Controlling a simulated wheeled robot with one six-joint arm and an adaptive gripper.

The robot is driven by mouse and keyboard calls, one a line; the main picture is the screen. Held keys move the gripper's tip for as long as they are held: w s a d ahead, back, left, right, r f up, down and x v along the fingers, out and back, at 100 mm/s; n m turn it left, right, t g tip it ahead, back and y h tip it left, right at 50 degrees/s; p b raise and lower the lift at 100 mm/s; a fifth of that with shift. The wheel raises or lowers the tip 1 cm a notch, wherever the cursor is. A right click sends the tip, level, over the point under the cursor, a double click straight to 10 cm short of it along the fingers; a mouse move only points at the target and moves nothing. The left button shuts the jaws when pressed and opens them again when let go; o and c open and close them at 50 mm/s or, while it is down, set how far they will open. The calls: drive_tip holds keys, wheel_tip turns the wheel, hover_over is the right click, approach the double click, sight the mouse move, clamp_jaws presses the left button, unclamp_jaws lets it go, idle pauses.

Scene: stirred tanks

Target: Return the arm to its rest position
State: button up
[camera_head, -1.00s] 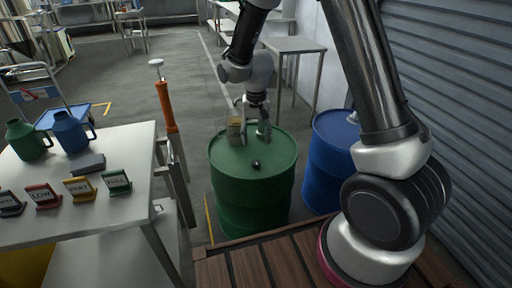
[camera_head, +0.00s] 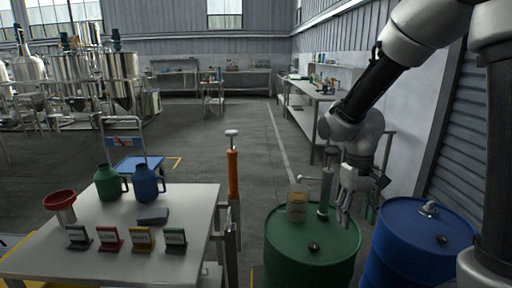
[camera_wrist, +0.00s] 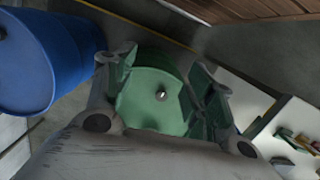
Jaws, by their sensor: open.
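My gripper (camera_head: 348,205) hangs from my arm with its fingers down, above the right part of the green drum's (camera_head: 312,262) top. It is open. A grey-green upright fitting with a side arm (camera_head: 325,192) stands on the drum, just left of my gripper in the head view. A tan jar (camera_head: 297,207) stands beside it. Whether the fingers touch the fitting cannot be told.
A blue drum (camera_head: 415,240) stands to the right, near a shutter wall. A white table (camera_head: 120,258) at left holds jugs (camera_head: 147,184), a red funnel (camera_head: 60,203) and several sign blocks. Open floor lies beyond.

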drive_tip(key=s+d+r+m+t, duration=0.1)
drive_tip(key=s+d+r+t, duration=0.5)
drive_tip(key=s+r, duration=0.8)
drive_tip(key=d+r, duration=0.1)
drive_tip(key=d, duration=0.2)
drive_tip(key=shift+s+r, duration=0.25)
